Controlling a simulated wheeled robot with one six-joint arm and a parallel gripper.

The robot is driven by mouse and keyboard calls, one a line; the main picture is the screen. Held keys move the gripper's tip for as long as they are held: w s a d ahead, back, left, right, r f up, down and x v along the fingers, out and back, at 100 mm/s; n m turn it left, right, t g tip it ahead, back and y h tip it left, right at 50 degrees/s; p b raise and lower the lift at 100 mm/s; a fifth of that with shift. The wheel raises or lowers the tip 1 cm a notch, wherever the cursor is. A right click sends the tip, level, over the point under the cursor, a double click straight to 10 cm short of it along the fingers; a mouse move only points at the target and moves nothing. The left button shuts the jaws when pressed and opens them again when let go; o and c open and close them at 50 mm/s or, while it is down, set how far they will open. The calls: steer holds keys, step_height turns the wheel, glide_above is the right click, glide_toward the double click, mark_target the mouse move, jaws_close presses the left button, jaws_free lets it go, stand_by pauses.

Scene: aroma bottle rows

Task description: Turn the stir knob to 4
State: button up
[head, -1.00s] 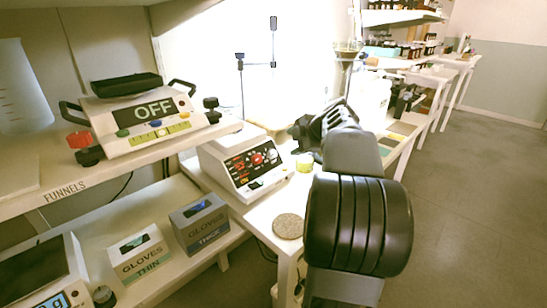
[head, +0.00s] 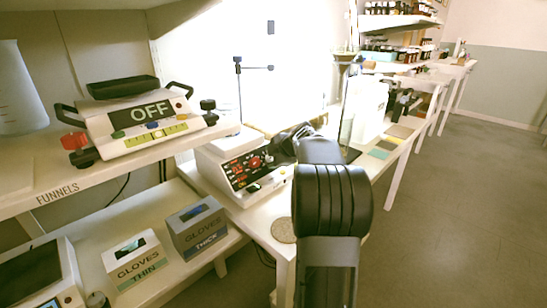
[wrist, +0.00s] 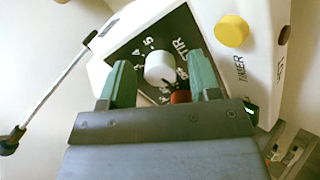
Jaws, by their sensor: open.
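The stirrer machine (head: 213,178), a white box with a dark front panel, stands on the white bench in the head view. The wrist view shows its panel close up, with a white round knob (wrist: 160,67) beside the lettering "STIR" and printed numbers, 4 and 5 among them. My gripper (wrist: 161,72) is open, with one green finger on each side of the white knob. I cannot tell whether the fingers touch it. The knob's pointer mark is not clear. In the head view my gripper (head: 280,149) is at the panel, and my arm hides part of the machine.
A red knob (wrist: 180,97) sits just below the white knob, near the right finger. A yellow knob (wrist: 231,31) marked TIMER is to the right. A round disc (head: 284,230) lies on the bench front. Glove boxes (head: 197,227) stand on the lower shelf.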

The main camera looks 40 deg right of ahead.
steer(key=c, duration=0.9)
